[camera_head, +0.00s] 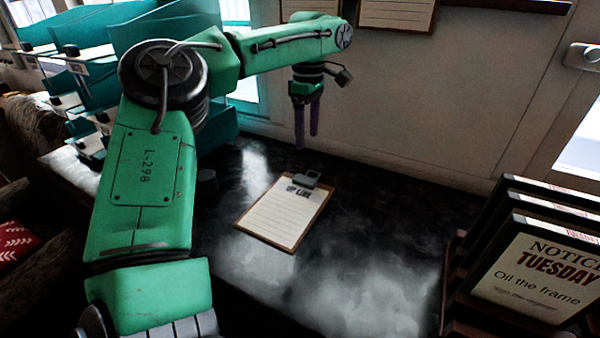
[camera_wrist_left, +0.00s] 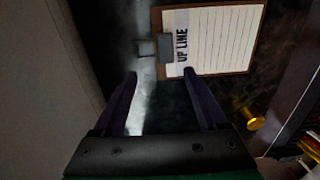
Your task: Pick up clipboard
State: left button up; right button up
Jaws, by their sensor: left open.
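The clipboard (camera_head: 284,210) lies flat on the dark table, with a lined white sheet and a grey clip at its far end. The sheet reads "UP LINE". My left gripper (camera_head: 306,135) hangs fingers down above the table, beyond the clip end of the clipboard. Its dark fingers are apart and empty, as the left wrist view also shows (camera_wrist_left: 160,80). It does not touch the clipboard. My right gripper is not seen.
A rack of notice boards (camera_head: 535,265) stands at the right. Teal trays (camera_head: 165,30) are stacked at the back left. A pale wall (camera_head: 430,110) rises behind the table.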

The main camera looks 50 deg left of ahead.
pick_arm(q)
jog(key=p, duration=0.1)
send_over(305, 179)
jog(key=s, duration=0.1)
notch_tip(305, 179, down, 5)
jog(key=shift+f, duration=0.1)
jog(key=f+p, duration=0.1)
jog(key=f, duration=0.2)
jog(key=w+f+p, duration=0.1)
jog(key=f, duration=0.1)
jog(key=shift+w+f+p, duration=0.15)
jog(key=shift+f+p, duration=0.25)
jog(key=shift+f, duration=0.35)
jog(key=shift+s, duration=0.25)
jog(key=shift+w+f, duration=0.1)
grip_shut()
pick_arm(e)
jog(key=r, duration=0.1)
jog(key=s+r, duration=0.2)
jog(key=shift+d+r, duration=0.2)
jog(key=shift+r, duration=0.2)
